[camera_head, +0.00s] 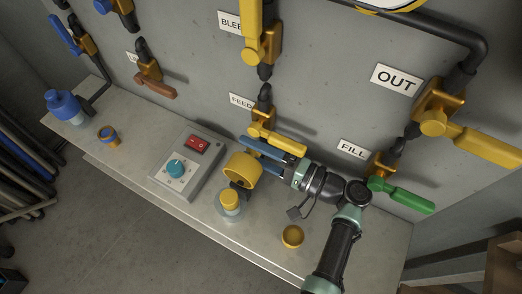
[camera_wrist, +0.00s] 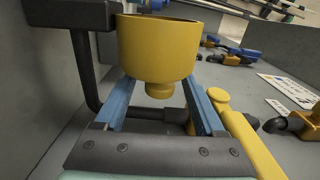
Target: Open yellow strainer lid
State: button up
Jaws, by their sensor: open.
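The yellow strainer lid (camera_head: 243,169) is a round, cup-like piece low on the panel, above the worktop. In the wrist view the yellow body (camera_wrist: 158,48) fills the top middle, with a small round knob on the side towards me. My gripper (camera_wrist: 158,90) is open, its blue fingers one on each side of the knob, with their tips by the yellow body. Gaps show between the knob and both fingers. In the head view my gripper (camera_head: 255,150) reaches in from the right, and its tips are partly hidden by the yellow piece.
The FEED valve's yellow handle (camera_head: 277,138) is close beside my fingers. A yellow-capped jar (camera_head: 229,203), a grey control box (camera_head: 187,165) and a yellow cup (camera_head: 292,236) stand on the worktop (camera_head: 200,215). A green handle (camera_head: 408,197) is right of my wrist.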

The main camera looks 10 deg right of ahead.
jog(key=shift+d, duration=0.1)
jog(key=b+v, duration=0.1)
jog(key=v, duration=1.1)
jog(key=shift+s+d+b, duration=0.25)
jog(key=shift+d+b, duration=0.05)
jog(key=shift+b, duration=0.05)
